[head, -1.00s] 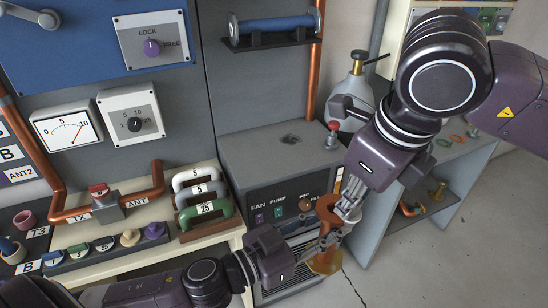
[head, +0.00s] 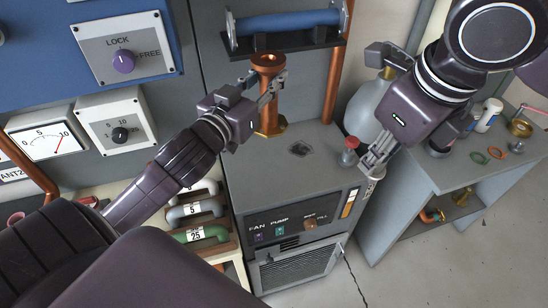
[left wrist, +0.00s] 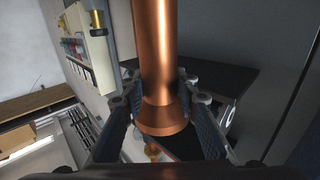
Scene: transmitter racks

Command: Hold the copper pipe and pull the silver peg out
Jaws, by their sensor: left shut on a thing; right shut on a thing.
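The copper pipe (head: 268,98) is upright, with a flared top and a wide foot, at the back of the grey cabinet's top. I cannot tell whether its foot touches the surface. My left gripper (head: 268,87) is shut on the pipe's shaft. The left wrist view shows the pipe (left wrist: 158,50) between both fingers (left wrist: 160,90), with a flared end near them. My right gripper (head: 373,168) is shut on the small silver peg (head: 377,174) beside the cabinet's right front edge. The peg is apart from the pipe and mostly hidden by the fingers.
The grey cabinet (head: 262,172) has a red-capped knob (head: 350,145) close to my right gripper. A blue bar (head: 285,24) is mounted above the pipe. A large grey bottle (head: 368,108) stands behind the right gripper. A low shelf unit (head: 420,190) stands at the right.

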